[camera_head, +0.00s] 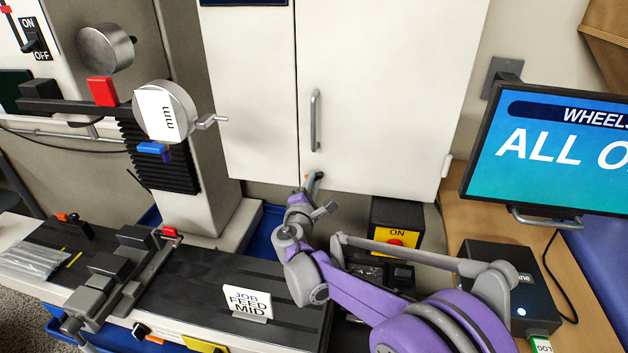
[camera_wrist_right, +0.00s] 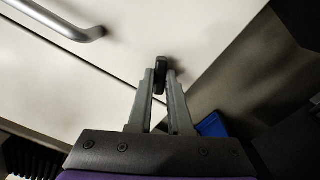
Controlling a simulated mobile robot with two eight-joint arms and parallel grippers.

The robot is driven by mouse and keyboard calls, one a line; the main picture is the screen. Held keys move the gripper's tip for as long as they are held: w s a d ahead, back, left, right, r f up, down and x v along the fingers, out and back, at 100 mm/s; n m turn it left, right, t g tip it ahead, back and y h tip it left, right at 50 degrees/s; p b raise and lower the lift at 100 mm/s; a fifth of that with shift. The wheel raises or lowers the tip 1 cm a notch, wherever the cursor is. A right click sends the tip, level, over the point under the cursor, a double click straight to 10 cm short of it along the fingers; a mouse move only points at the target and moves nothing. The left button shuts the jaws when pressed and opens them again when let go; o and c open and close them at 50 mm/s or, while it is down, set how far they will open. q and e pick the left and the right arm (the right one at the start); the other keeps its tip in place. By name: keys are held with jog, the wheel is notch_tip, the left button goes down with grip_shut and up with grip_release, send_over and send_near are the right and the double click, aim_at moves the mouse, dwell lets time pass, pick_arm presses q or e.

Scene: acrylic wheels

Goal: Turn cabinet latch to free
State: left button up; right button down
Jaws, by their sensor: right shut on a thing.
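The white cabinet (camera_head: 390,85) has two doors with a vertical seam between them. A grey bar handle (camera_head: 315,120) is on the right door beside the seam, and it also shows in the right wrist view (camera_wrist_right: 62,22). The small dark latch (camera_wrist_right: 160,68) sits low on the cabinet near the seam. My right gripper (camera_head: 311,184) reaches up to the cabinet's lower edge; in the right wrist view its fingers (camera_wrist_right: 160,82) are shut on the latch, one on each side. The latch's exact angle is hard to tell in the head view. My left gripper is not in view.
A machine with a dark table (camera_head: 190,290) stands at the left, with a sign reading "JOB FEED MID" (camera_head: 246,301) on it. A yellow ON switch box (camera_head: 396,236) stands below the cabinet. A monitor (camera_head: 560,150) and a black box (camera_head: 492,275) are at the right.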

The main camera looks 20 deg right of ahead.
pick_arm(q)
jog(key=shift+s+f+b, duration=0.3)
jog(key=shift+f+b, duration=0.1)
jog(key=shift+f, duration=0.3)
pick_arm(e)
jog(key=n, duration=0.3)
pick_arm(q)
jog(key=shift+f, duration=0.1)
pick_arm(e)
jog(key=shift+n, duration=0.4)
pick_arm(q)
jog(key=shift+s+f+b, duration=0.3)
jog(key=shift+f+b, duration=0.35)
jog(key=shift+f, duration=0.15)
pick_arm(e)
jog(key=shift+n, duration=2.1)
